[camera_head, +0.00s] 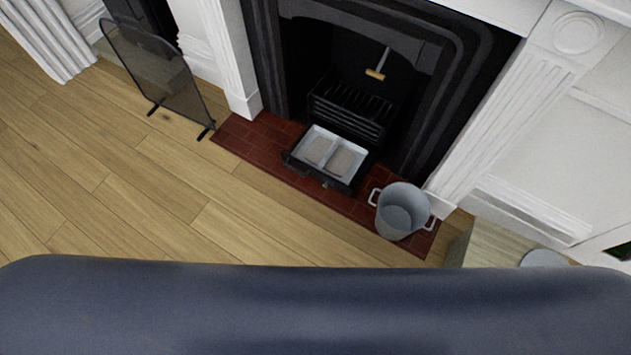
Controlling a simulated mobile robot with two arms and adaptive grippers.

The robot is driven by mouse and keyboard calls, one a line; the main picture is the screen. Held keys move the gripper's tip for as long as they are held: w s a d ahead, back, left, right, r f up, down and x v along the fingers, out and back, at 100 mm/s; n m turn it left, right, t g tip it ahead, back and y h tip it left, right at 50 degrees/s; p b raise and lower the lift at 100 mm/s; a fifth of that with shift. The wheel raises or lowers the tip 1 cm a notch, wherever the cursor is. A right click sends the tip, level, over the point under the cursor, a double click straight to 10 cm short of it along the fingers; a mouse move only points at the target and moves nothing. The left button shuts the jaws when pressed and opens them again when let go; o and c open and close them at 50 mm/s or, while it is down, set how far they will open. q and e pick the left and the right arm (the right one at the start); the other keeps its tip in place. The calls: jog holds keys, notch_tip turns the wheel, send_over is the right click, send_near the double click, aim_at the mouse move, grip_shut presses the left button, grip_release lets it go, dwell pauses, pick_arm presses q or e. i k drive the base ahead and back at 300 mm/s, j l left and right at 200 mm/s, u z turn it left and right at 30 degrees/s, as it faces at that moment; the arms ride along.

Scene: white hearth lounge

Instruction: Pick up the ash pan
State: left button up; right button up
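The ash pan (353,151) is a light grey metal tray with two greyish-brown patches of contents side by side. It sits at the front of the black fireplace, just below the grate (345,119), over the red tiled hearth. A dark edge with small fittings runs along its front. Neither of my grippers shows in the head view, and nothing is seen touching the pan. The dark blue surface across the bottom is part of my own body.
A grey two-handled bucket (401,211) stands on the hearth (262,139) right of the pan. A mesh fire screen (158,73) stands on the floor at left. A brush-like tool with a wooden end (376,73) shows inside the fireplace. The wooden floor before the hearth is clear.

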aim_at(330, 153)
jog(key=z, duration=1)
jog(key=i+j, duration=0.25)
jog(key=j, duration=0.2)
